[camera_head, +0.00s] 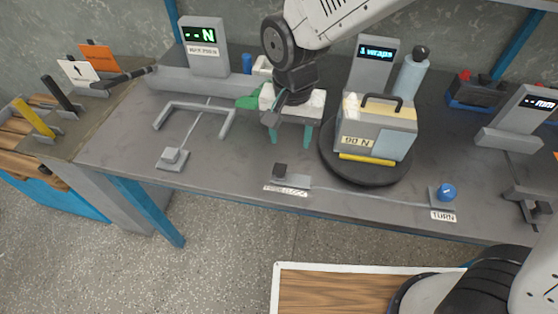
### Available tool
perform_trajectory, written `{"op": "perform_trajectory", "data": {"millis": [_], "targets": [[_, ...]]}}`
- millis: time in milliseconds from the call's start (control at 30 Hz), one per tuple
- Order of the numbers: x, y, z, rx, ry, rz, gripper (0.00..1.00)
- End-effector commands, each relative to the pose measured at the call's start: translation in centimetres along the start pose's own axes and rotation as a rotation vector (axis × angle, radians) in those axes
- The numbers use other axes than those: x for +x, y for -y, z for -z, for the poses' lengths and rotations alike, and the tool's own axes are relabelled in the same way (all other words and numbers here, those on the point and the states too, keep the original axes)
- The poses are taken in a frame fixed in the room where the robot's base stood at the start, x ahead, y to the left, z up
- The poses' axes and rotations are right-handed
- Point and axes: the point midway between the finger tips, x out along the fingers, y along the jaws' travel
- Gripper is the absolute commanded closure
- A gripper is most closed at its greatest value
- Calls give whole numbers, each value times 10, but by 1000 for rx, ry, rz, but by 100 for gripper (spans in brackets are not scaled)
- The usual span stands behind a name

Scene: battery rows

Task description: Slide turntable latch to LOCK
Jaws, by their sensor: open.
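The turntable (340,172) is a round black disc on the workbench. A grey box with a yellow side and a black handle, marked "00 N" (357,141), stands on it. The latch (280,169) is a small dark block on a grey rail in front and left of the turntable. Its label (285,190) is too small to read surely; the block sits toward the rail's left end. My gripper (276,110) is open, above and behind the latch, apart from it. It is beside a white block on a teal-legged stand, and my arm partly hides that area.
A blue knob (447,192) labelled "TURN" is at the bench's front right. A grey display (197,46) stands at back left, and a "1 wraps" display (374,60) and a blue bottle (410,75) stand behind the box. The bench front around the latch is clear.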

Motion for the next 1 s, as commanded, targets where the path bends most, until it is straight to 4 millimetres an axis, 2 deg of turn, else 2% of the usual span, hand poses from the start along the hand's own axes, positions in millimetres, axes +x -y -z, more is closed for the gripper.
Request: {"op": "perform_trajectory", "data": {"millis": [33,167,600,800,1000], "targets": [[8,10,-4,-2,4,-5,49],[19,21,-7,5,5,-5,49],[82,21,-7,7,6,-7,49],[94,21,-7,7,5,-5,49],[95,21,-7,7,4,-5,49]]}}
